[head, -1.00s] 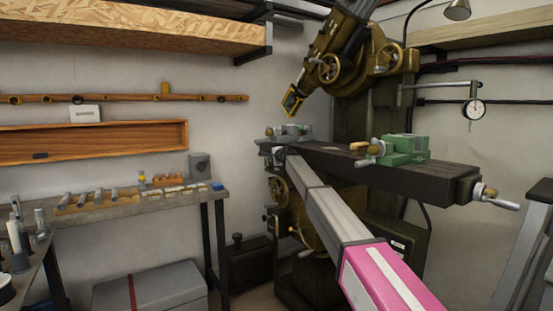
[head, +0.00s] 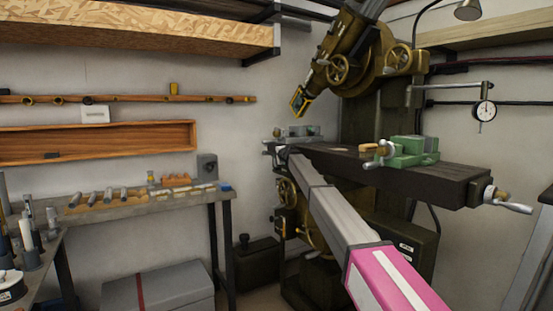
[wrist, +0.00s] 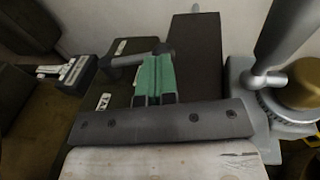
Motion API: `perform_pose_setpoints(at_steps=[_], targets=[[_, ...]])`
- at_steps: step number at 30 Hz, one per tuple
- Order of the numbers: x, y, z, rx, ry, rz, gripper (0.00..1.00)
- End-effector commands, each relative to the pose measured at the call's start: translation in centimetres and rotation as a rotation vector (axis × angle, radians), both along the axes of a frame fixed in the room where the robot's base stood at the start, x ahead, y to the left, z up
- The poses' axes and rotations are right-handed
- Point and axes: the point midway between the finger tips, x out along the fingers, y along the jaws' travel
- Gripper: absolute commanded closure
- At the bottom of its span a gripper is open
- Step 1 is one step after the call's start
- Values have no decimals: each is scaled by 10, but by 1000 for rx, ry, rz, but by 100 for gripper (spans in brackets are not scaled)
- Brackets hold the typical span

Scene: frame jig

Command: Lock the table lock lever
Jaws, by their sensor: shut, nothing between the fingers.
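My gripper (wrist: 154,80) shows in the wrist view as green fingers, closed together beyond a dark bar with screws. A dark grey lever (wrist: 128,60) with a rounded end lies just beyond the fingertips; it looks like the table lock lever. I cannot tell whether the fingers touch it, and its lock position is not clear. In the head view the milling machine's dark table (head: 400,172) runs across the right half. My grey and pink arm reaches up under the table's left end and hides my gripper there.
A green vise (head: 412,150) sits on the table, with a crank handle (head: 512,206) at its right end. In the wrist view a silver post with a brass knob (wrist: 300,84) stands close on the right. A workbench (head: 150,205) stands left and a grey box (head: 160,290) lies below it.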

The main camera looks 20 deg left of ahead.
Motion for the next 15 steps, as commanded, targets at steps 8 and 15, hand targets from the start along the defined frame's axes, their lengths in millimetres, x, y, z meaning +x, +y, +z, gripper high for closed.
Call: perform_pose_setpoints(at_steps=[8,15], targets=[[2,3,1,0,0,0,100],[7,8,3,0,0,0,100]])
